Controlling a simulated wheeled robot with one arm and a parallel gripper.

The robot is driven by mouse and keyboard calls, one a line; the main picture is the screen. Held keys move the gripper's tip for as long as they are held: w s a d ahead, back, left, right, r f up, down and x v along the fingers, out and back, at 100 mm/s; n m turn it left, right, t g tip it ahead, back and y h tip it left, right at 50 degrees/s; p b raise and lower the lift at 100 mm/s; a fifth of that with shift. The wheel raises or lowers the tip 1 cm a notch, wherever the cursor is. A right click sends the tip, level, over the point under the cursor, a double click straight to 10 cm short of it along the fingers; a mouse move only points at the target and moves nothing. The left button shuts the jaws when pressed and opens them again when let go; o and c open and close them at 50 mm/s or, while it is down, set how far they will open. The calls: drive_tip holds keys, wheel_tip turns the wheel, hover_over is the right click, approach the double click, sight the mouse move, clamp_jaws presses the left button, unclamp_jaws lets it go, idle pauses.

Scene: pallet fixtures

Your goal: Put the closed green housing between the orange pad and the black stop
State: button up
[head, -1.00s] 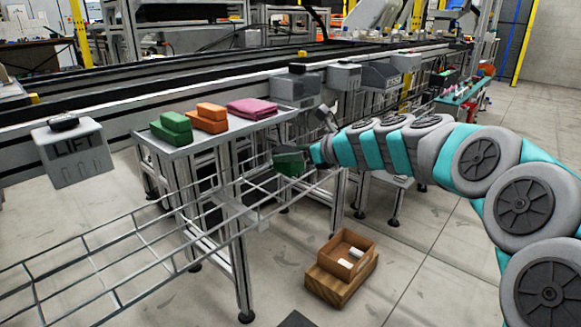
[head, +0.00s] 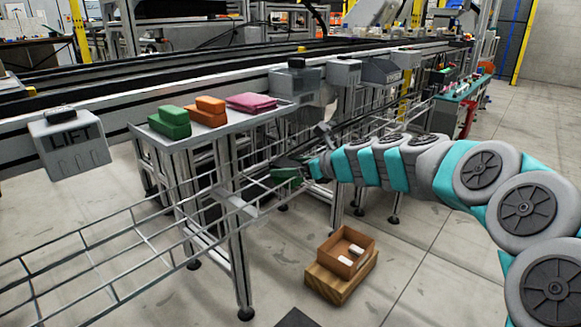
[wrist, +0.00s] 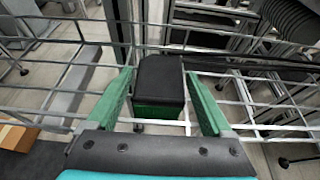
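A block with a black top and green sides (wrist: 160,82), which looks like the closed green housing, sits between my fingertips in the wrist view. My gripper (wrist: 160,72) has two green fingers that appear to touch the block's sides. In the head view, my gripper (head: 299,173) is beside the wire rails, right of and below the metal table; the green block (head: 283,176) shows small at its end. An orange stepped block (head: 207,112) lies on the table; I cannot tell whether it is the orange pad. I cannot make out the black stop.
The metal table (head: 225,133) also carries a green stepped block (head: 169,122) and a folded pink cloth (head: 251,101). Wire rails (head: 120,232) run along its front. A grey LIFT box (head: 68,143) stands left. A wooden box (head: 340,282) sits on open floor.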

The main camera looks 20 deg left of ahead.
drive_tip(key=shift+o, duration=0.8)
drive_tip(key=shift+r, duration=0.15)
drive_tip(key=p+v, duration=0.1)
drive_tip(key=v, duration=1.1)
drive_tip(key=shift+s, duration=0.2)
